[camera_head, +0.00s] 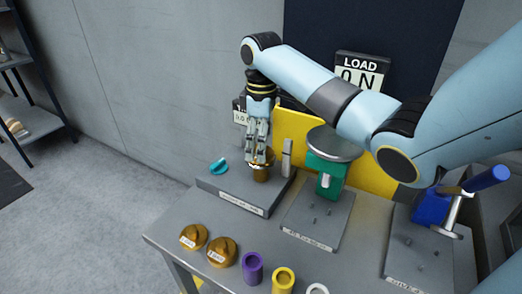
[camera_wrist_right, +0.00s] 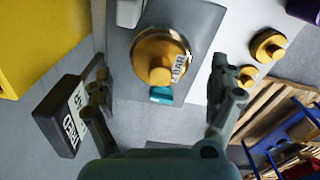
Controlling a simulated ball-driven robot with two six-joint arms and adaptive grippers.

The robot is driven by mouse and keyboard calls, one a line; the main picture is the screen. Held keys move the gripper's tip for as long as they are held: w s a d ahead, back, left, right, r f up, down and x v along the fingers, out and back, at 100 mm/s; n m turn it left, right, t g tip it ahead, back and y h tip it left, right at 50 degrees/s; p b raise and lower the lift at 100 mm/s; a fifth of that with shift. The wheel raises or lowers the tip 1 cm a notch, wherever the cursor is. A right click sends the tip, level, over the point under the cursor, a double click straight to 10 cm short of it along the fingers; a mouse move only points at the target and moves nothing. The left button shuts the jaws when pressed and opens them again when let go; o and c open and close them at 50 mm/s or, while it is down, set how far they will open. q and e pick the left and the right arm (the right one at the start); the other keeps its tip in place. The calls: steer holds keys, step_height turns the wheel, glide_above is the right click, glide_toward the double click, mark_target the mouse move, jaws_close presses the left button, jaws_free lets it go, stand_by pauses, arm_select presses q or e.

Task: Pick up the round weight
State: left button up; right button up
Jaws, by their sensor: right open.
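A brass round weight (camera_head: 262,174) with a knob on top sits on the grey plinth (camera_head: 229,191) at the table's back left. In the right wrist view the weight (camera_wrist_right: 157,58) shows from above with a white label reading "BAR". My right gripper (camera_head: 258,155) points down at it, the fingers partly covering the weight in the head view. In the wrist view the open fingers (camera_wrist_right: 160,80) stand wide on either side, apart from the weight. Two more brass round weights (camera_head: 194,237) (camera_head: 222,252) lie at the table's front left. My left gripper is not in view.
A teal handle (camera_head: 218,166) lies beside the weight. A small grey post (camera_head: 287,158) stands to its right, then a green stand with a round plate (camera_head: 335,144). A yellow panel (camera_head: 293,124) is behind. Purple (camera_head: 253,268) and yellow (camera_head: 283,281) rings stand at the front.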

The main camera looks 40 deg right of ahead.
steer(key=shift+f, duration=1.15)
steer(key=c, duration=1.5)
step_height(320, 180, up, 10)
steer(key=shift+f+b, duration=0.1)
steer(key=shift+b, duration=0.55)
